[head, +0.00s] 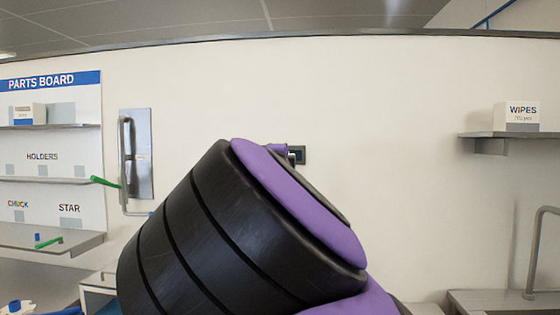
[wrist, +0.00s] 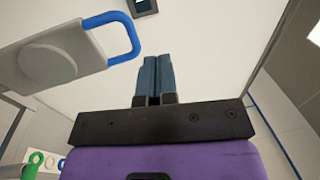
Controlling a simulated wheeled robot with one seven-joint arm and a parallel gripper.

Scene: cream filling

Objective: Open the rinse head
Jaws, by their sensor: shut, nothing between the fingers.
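My gripper (wrist: 153,78) shows in the wrist view with its two blue-grey fingers together and nothing between them. In the head view my black and purple arm hides it. Left of the fingers in the wrist view is a grey fixture (wrist: 50,62) with a round disc and a blue loop handle (wrist: 130,38); the loop is apart from the fingers. I cannot tell whether this is the rinse head. In the head view a bent grey pipe (head: 125,165) stands before a metal wall plate (head: 142,135), with a green lever (head: 105,182) beside it.
A parts board (head: 50,142) with shelves is at the left of the head view. A wipes box (head: 517,115) sits on a wall shelf (head: 515,134) at the right, above a curved metal pipe (head: 535,255).

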